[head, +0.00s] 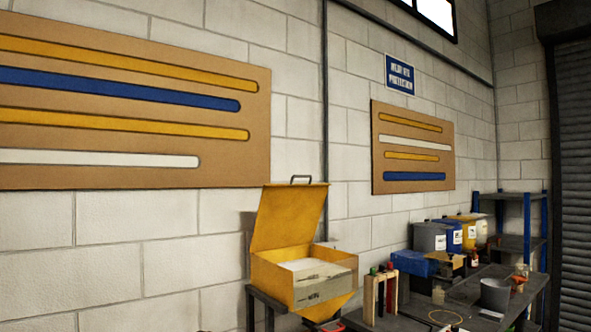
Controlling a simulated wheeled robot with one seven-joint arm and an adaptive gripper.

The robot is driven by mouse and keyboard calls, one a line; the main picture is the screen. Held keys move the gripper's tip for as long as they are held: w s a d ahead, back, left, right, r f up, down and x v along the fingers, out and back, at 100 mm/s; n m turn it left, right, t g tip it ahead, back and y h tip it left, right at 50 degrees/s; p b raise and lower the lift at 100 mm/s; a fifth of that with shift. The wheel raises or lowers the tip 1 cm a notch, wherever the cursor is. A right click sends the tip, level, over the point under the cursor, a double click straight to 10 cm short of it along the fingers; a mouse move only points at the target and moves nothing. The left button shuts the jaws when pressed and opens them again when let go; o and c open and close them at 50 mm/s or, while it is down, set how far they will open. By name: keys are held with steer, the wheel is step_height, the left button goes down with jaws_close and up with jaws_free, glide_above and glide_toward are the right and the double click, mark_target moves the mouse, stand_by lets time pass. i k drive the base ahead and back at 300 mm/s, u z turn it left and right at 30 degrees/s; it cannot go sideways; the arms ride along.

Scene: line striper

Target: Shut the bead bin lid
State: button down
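The bead bin (326,288) is a yellow box on a dark stand, in the lower middle of the head view. Its yellow lid (288,219) is open and stands nearly upright, leaning back towards the wall. Pale white contents (303,264) show in the bin's opening. A worn pale label is on its front. My gripper is not in view.
A dark workbench (400,324) right of the bin holds a wooden rack (380,294), a blue box (411,263), several containers and a grey bucket (495,294). Blue-posted shelving (527,226) stands behind. A block wall with striped boards is behind the bin.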

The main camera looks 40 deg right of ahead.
mark_target(288, 215)
steer(key=k, duration=0.25)
steer(key=z, duration=0.75)
